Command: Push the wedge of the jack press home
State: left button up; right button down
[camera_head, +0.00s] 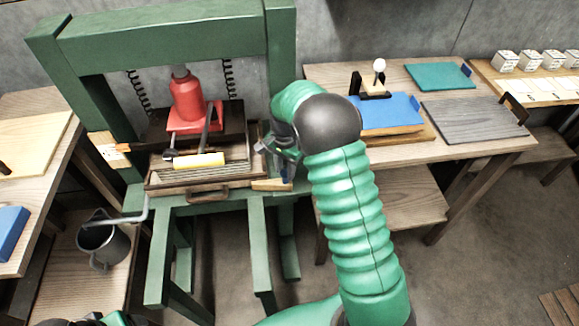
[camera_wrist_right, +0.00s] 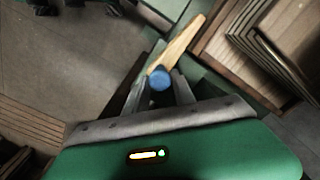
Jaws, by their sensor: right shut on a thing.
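The jack press is a green frame (camera_head: 165,38) with a red jack (camera_head: 187,98) standing upright on its stack of boards. A pale wooden wedge (camera_head: 268,185) lies at the front right of the press bed; it also shows in the right wrist view (camera_wrist_right: 183,43), slanting away from my fingertips. My right gripper (camera_head: 287,160) points down beside the bed's right side. In the wrist view its fingers (camera_wrist_right: 160,84) are shut on a blue round-ended piece (camera_wrist_right: 159,78) at the wedge's near end. I cannot tell whether this piece and the wedge are joined. My left gripper is out of view.
A lever bar and a yellow-cream roller (camera_head: 199,160) lie before the jack. A wooden piece (camera_head: 108,150) juts out at the press's left. A grey can (camera_head: 103,243) stands lower left. The right table holds a blue board (camera_head: 390,112) and a dark board (camera_head: 470,118).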

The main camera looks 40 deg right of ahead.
jog(key=c, duration=1.4)
grip_release()
jog(key=shift+w+a, duration=0.15)
jog(key=shift+w, duration=0.05)
jog(key=o, duration=0.3)
jog(key=shift+a, duration=0.1)
jog(key=shift+o, duration=0.2)
jog(key=shift+r, duration=0.1)
jog(key=shift+r, duration=0.35)
notch_tip(320, 180, up, 16)
jog(key=p, duration=0.3)
